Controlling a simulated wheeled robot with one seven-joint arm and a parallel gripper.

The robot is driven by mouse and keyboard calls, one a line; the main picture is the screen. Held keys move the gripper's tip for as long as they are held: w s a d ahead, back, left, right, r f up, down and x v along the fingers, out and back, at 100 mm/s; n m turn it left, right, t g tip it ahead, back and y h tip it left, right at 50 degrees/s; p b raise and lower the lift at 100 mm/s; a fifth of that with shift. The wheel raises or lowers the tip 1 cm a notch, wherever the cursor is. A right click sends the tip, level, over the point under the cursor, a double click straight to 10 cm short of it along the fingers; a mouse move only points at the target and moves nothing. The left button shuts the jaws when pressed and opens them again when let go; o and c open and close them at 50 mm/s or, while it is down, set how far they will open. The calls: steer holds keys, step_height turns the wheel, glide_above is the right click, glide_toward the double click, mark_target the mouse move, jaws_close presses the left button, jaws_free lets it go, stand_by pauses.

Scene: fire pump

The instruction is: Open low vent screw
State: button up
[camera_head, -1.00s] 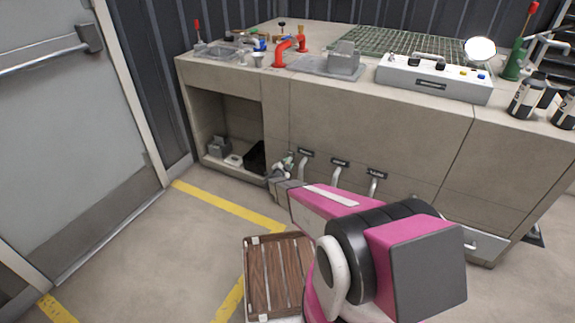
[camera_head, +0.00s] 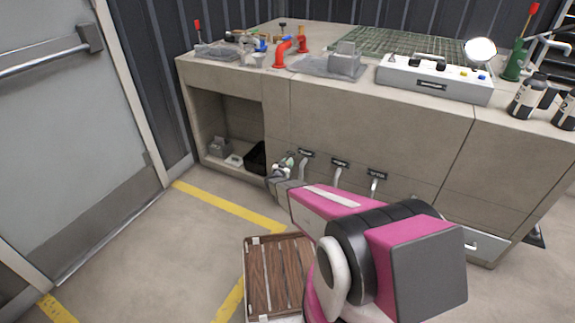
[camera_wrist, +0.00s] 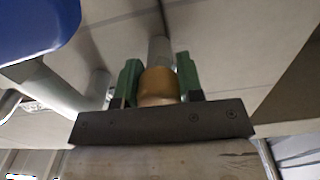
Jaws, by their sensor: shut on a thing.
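My gripper (camera_head: 281,170) is low at the front of the beige counter, beside the leftmost of the labelled pipes. In the wrist view its two green fingers (camera_wrist: 158,80) stand on either side of a brass-coloured round piece, the low vent screw (camera_wrist: 158,88), and are shut on it. A grey pipe (camera_wrist: 158,50) runs on behind the screw. The screw is too small and too covered by my gripper to make out in the head view.
Grey pipes with black labels (camera_head: 340,163) stick out of the counter front (camera_head: 370,125) to the right. A blue part (camera_wrist: 35,25) fills the wrist view's upper left. A wooden-slatted crate (camera_head: 275,238) stands on the floor below. An open shelf (camera_head: 215,150) lies left.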

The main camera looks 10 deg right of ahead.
steer(key=shift+f+n, duration=0.1)
steer(key=shift+n, duration=0.3)
steer(key=o, duration=0.9)
steer(key=v, duration=1.1)
